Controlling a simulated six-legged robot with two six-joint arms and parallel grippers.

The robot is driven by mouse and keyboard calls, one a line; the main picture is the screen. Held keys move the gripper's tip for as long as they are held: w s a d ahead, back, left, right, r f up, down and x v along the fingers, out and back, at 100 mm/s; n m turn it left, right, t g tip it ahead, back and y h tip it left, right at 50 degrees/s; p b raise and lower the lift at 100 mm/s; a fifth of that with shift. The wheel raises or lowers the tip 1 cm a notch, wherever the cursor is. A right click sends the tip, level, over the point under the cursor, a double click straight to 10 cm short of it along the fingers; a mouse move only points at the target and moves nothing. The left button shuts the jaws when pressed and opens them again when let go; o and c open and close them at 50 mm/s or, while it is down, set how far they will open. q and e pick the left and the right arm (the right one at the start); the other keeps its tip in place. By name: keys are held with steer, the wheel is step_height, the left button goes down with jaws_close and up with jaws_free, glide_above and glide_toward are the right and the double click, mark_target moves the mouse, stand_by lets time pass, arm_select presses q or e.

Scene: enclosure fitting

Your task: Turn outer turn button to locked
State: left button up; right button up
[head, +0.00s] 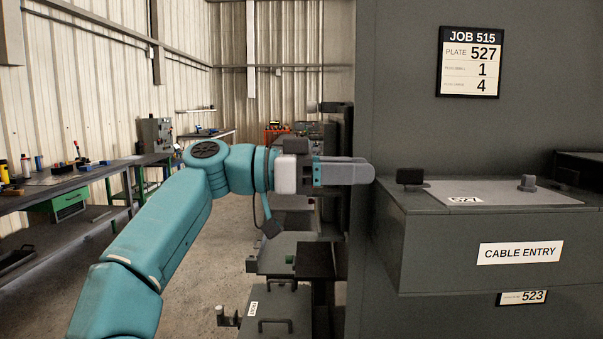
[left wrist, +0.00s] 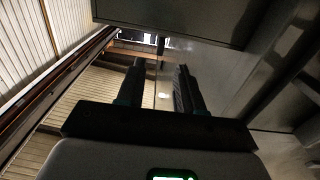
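A dark turn button (head: 410,176) stands at the left end of a grey plate (head: 480,191) on top of the cable entry box (head: 450,240). I cannot tell which is the outer one, or whether either is locked. My left gripper (head: 366,173) points right, its tips just left of the dark button and apart from it. In the left wrist view its two fingers (left wrist: 160,78) are spread with nothing between them. My right gripper is not in view.
A tall grey cabinet wall (head: 400,80) with a job card (head: 470,62) rises behind the box. Lower grey panels (head: 278,312) with handles lie below my left arm. A workbench (head: 70,185) runs along the left wall. Open floor lies between.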

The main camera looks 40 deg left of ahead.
arm_select(q)
steer(key=v, duration=0.7)
steer(key=shift+a, duration=0.25)
steer(key=shift+s, duration=0.15)
steer(key=shift+s, duration=0.1)
